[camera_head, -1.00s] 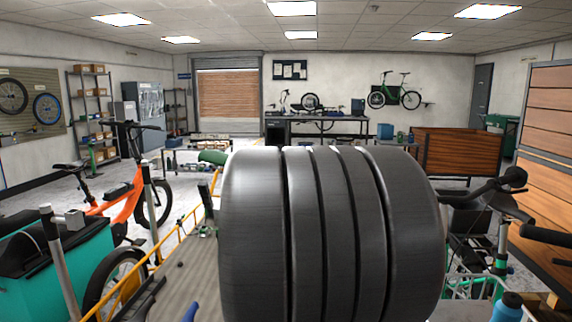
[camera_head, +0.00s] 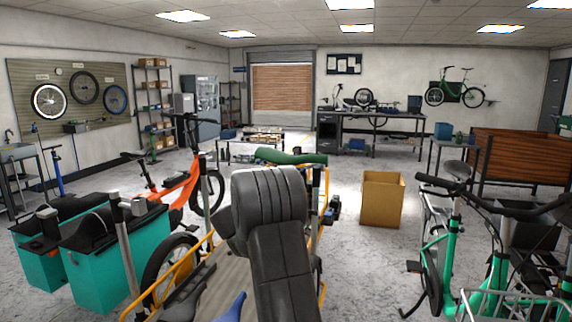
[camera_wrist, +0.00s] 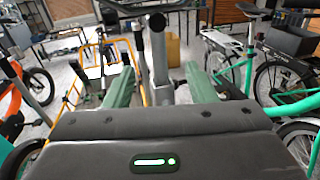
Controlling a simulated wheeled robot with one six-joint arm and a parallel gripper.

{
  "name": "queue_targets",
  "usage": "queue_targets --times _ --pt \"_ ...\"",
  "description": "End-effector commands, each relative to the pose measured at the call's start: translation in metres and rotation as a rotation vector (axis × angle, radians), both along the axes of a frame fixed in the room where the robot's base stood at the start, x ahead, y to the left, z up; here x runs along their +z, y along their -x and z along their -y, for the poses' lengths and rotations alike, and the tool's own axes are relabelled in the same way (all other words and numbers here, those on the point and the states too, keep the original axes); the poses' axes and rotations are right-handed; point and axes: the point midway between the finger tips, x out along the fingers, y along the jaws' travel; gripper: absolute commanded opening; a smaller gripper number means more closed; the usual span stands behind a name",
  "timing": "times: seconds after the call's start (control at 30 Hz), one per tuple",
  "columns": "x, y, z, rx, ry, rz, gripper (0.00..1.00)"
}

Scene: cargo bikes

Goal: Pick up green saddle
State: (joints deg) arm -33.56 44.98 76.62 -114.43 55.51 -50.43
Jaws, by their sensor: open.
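My gripper (camera_wrist: 160,85) shows in the wrist view as two green fingers spread apart. It is open and nothing is clearly held between the fingers. A grey upright post (camera_wrist: 158,55) with a clamp shows behind the gap. I cannot make out the green saddle in the wrist view.
A blue saddle-like part (camera_head: 230,306) lies on the wooden deck close by. Teal boxes (camera_head: 112,255) and an orange bike (camera_head: 172,197) stand left. A cardboard box (camera_head: 382,200) stands right of the yellow frame; a green bike (camera_head: 450,240) is at right.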

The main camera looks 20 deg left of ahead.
Motion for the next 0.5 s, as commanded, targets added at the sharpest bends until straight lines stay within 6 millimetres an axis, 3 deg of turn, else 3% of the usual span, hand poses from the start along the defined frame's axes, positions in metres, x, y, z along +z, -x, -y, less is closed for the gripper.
queue_targets --times 0.5 --pt "0.001 -0.078 0.018 0.005 0.010 0.005 0.51"
